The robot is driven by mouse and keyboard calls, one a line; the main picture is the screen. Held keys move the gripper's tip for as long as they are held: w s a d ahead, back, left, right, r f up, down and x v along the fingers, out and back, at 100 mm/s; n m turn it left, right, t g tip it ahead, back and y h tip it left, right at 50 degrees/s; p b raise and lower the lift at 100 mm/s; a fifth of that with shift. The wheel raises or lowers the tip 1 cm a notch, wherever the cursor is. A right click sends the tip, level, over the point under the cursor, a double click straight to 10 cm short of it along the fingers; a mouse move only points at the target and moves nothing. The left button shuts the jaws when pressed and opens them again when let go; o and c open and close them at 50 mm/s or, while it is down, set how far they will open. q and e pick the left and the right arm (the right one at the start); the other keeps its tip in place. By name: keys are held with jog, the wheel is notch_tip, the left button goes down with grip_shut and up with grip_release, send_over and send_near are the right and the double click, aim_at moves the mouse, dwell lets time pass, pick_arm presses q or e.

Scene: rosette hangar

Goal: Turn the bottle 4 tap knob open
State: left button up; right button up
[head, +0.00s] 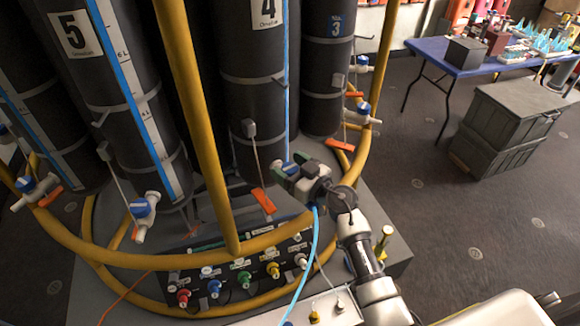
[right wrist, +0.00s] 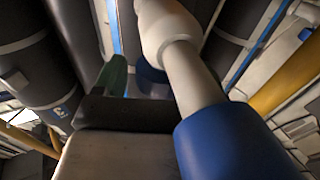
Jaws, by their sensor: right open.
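Bottle 4 (head: 252,100) is a dark cylinder with a white "4" label, at the top centre of the head view. Its tap has a blue knob (head: 289,167) low on its right side, partly hidden by my right gripper (head: 291,178). The gripper is open and right beside the knob; I cannot tell whether it touches. In the right wrist view a white tap body and stem (right wrist: 195,78) pass close by one greenish finger (right wrist: 116,76). A blue part (right wrist: 152,75) shows behind the stem, and a larger blue part is near the camera. My left gripper is out of view.
A yellow ring rail (head: 120,259) with uprights surrounds the bottles. A panel with coloured knobs (head: 243,280) sits in front. Bottle 5 (head: 88,70) and bottle 3 (head: 322,80) flank bottle 4. Grey crates (head: 513,115) and a blue table (head: 466,61) stand right; floor between is clear.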

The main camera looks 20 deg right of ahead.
jog(key=c, duration=0.9)
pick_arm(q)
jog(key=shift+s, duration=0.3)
